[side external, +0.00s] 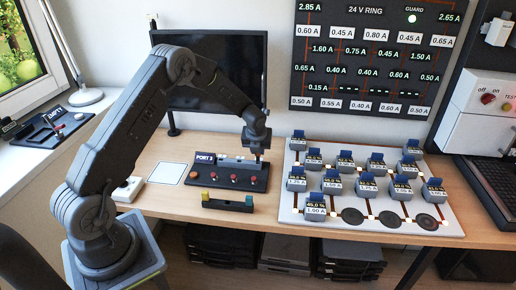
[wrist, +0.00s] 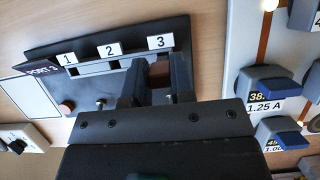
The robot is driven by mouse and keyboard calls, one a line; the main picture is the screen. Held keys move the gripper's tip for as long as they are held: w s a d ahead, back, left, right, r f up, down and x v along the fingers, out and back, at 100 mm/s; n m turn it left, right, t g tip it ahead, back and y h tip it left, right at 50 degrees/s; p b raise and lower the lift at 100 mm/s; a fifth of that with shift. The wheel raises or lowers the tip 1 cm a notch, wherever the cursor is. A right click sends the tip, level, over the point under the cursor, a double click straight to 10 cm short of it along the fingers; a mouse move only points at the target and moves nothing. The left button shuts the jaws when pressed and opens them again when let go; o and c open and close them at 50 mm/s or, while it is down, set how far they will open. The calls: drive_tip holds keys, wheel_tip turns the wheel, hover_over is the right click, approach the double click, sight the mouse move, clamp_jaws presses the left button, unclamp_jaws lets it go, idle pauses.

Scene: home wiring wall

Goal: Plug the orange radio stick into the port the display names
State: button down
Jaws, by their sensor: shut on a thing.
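A black port panel (side external: 213,178) lies on the desk. It also shows in the wrist view (wrist: 88,40), with white labels 1, 2 and 3 along its ports. My gripper (side external: 257,156) is low over the right end of the panel. In the wrist view my gripper (wrist: 158,78) is shut on a brownish-orange piece, seemingly the radio stick (wrist: 159,70), just below label 3 (wrist: 160,42). My fingers partly hide it, and I cannot tell whether it is in the port.
A board of blue-topped modules (side external: 290,215) stands to the right, close to the panel. A low black holder (side external: 227,204) with yellow and teal ends lies in front. A white square (side external: 167,173) is left of the panel. A dark monitor (side external: 225,80) stands behind.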

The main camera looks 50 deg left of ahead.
sight(258, 155)
drive_tip(key=shift+f, duration=1.5)
drive_tip(key=c, duration=0.9)
unclamp_jaws()
drive_tip(key=shift+r, duration=0.1)
drive_tip(key=v, duration=1.3)
drive_tip(key=shift+r, duration=0.3)
drive_tip(key=shift+s+d, duration=0.1)
drive_tip(key=shift+d, duration=0.05)
